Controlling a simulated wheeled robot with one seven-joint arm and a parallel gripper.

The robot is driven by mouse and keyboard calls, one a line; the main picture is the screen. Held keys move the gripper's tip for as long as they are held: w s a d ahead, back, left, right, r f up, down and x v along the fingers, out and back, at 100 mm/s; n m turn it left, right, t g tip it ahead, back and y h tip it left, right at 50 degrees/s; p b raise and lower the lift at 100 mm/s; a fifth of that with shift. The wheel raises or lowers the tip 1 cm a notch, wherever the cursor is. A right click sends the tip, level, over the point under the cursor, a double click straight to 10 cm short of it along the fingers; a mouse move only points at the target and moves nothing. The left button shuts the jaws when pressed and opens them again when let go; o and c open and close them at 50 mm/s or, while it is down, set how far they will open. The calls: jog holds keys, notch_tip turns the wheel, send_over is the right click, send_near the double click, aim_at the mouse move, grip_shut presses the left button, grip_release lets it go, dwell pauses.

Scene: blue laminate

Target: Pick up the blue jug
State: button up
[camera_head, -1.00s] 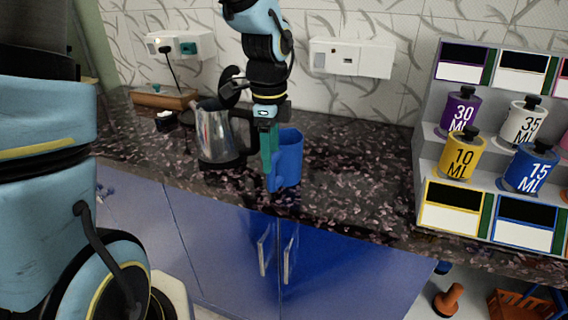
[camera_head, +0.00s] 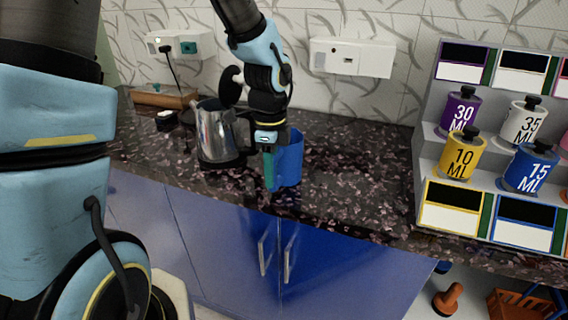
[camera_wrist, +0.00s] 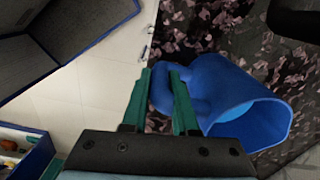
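The blue jug (camera_head: 290,160) stands upright on the dark speckled counter, near its front edge. In the wrist view the jug (camera_wrist: 222,92) shows its open mouth at the right, and its looped handle (camera_wrist: 163,92) points toward my fingers. My gripper (camera_head: 268,182) is at the handle side of the jug, pointing down. In the wrist view the green fingers of my gripper (camera_wrist: 161,80) are apart, one on each side of the handle. Whether either finger touches the handle is unclear. In the head view the fingers hide the handle.
A metal kettle (camera_head: 215,135) stands close left of the jug. A rack (camera_head: 428,160) with several labelled bottles stands at the right. The counter (camera_head: 350,180) between jug and rack is clear. Blue cabinet doors (camera_head: 340,265) lie below the front edge.

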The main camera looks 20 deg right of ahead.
grip_shut()
dwell(0.9)
